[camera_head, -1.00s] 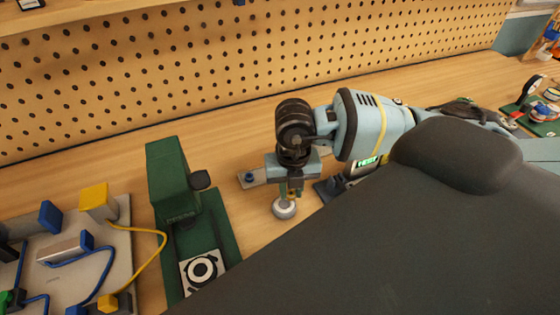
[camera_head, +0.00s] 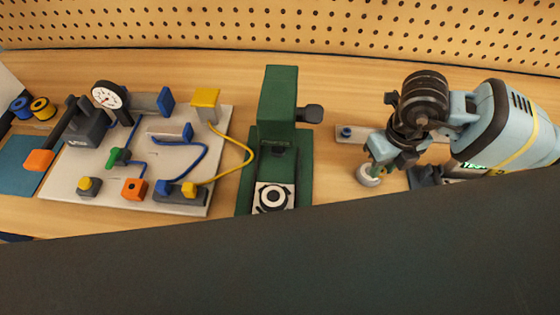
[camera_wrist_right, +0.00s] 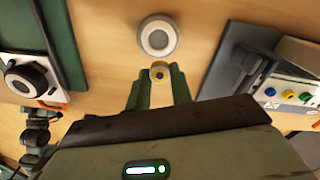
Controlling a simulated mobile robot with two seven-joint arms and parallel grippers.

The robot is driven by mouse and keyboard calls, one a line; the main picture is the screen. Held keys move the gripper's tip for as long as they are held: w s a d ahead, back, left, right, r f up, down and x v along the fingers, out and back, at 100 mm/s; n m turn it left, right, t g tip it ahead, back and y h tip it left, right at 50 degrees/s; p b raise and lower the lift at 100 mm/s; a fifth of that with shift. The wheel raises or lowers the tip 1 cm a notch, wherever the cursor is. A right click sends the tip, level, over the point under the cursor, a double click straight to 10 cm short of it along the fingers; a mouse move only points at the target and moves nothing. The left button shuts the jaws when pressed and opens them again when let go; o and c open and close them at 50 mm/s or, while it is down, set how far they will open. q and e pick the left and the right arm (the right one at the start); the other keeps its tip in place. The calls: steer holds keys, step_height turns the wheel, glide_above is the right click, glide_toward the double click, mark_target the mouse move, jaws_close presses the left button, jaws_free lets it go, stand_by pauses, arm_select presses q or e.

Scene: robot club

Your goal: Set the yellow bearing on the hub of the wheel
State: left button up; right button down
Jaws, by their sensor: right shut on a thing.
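That gripper also shows in the head view (camera_head: 377,166), pointing down, shut on the bearing. I cannot tell the exact gap between bearing and wheel. My left gripper is not in view.
A green press (camera_head: 278,105) stands left of the wheel. Further left is a grey board (camera_head: 60,185) with wired coloured blocks. A pegboard (camera_head: 300,30) backs the bench.

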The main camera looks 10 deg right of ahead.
steer(key=n, duration=0.4)
steer(key=a+n, duration=0.1)
steer(key=n, duration=0.1)
steer(key=shift+w+r, duration=0.35)
steer(key=shift+w, duration=0.05)
steer(key=n, duration=0.3)
steer(key=shift+w+a+r+n, duration=0.25)
steer(key=shift+n, duration=0.05)
steer(key=n, duration=0.3)
steer(key=shift+w+a+r+n, duration=0.2)
steer(key=shift+a+r+n, duration=0.1)
steer(key=shift+n, duration=0.1)
steer(key=n, duration=0.3)
steer(key=shift+w+a+r+n, duration=0.2)
steer(key=shift+a+n, duration=0.1)
steer(key=shift+n, duration=0.1)
steer(key=a+n, duration=0.1)
steer(key=n, duration=0.4)
steer(key=w+r+n, duration=0.1)
steer(key=n, duration=0.5)
steer(key=a+r+n, duration=0.1)
steer(key=n, duration=0.5)
steer(key=shift+w+a+r, duration=0.25)
steer(key=shift+w+a, duration=0.05)
steer(key=shift+a, duration=0.05)
steer(key=shift+s+d, duration=0.1)
steer(key=shift+d, duration=0.05)
